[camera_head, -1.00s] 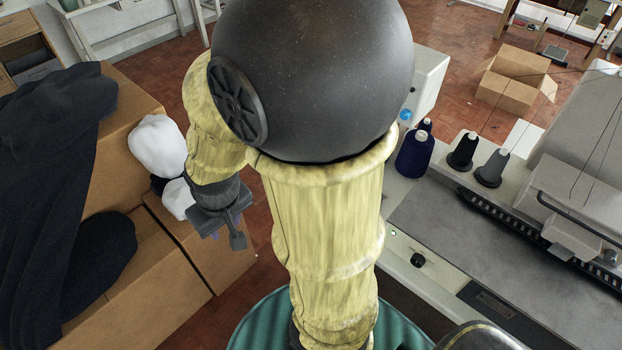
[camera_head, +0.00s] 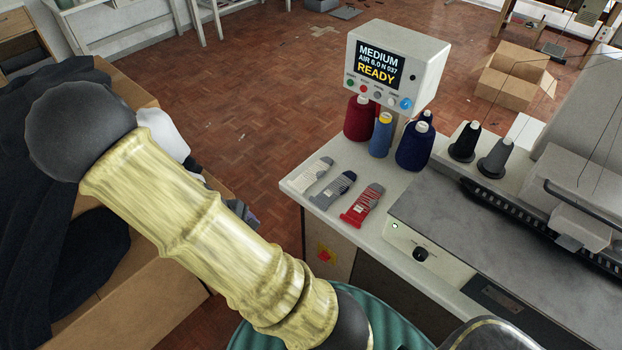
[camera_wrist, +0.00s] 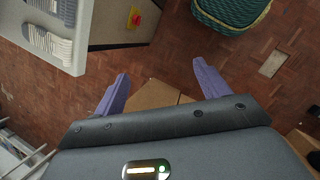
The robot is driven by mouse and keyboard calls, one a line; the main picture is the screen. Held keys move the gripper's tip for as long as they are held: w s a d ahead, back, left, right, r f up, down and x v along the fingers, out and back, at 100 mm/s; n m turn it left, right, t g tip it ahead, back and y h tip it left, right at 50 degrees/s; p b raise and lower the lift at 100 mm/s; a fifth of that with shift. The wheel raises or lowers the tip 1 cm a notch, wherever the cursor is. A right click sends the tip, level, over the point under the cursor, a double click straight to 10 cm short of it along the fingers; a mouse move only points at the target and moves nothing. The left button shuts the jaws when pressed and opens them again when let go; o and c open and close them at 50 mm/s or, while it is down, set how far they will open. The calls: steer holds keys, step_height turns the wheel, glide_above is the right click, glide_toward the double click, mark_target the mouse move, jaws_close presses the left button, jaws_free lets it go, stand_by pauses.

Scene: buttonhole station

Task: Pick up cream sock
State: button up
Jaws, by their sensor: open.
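The cream sock (camera_head: 312,172) lies flat on the left end of the white worktop, leftmost in a row with a grey sock (camera_head: 334,190) and a red sock (camera_head: 362,205). In the wrist view, a pale striped sock, seemingly the cream one (camera_wrist: 48,43), lies at the upper left. My gripper (camera_wrist: 160,86) is open and empty, its two purple fingers spread over the floor, off the worktop edge. In the head view my gripper (camera_head: 243,212) is mostly hidden behind my arm.
The worktop (camera_head: 298,186) carries cones of red, blue and navy yarn behind the socks, and a display box (camera_head: 397,62) reading READY. A red button (camera_head: 325,255) sits below its edge. Cardboard boxes with dark cloth (camera_head: 60,240) stand left.

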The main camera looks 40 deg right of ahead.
steer(key=w+d+f+n+h+b, duration=0.2)
steer(key=w+d+f+n+h, duration=0.1)
steer(key=d+f+n+h, duration=0.2)
steer(key=w+d+r+n+t+h+b, duration=0.1)
steer(key=w+r+n+t+h+b, duration=0.1)
steer(key=w+n+t+h, duration=0.1)
steer(key=w+n+h, duration=0.1)
steer(key=w+n, duration=0.1)
steer(key=n, duration=0.1)
steer(key=shift+w+d+n+h, duration=0.25)
steer(key=shift+w+n+h, duration=0.05)
steer(key=shift+w, duration=0.1)
steer(key=shift+r, duration=0.1)
glide_toward(294, 188)
steer(key=x, duration=0.3)
steer(key=shift+w+d+r+p, duration=0.1)
steer(key=shift+w+d+p, duration=0.05)
steer(key=shift+d+p, duration=0.15)
steer(key=shift+p+x, duration=0.35)
steer(key=shift+x, duration=2.2)
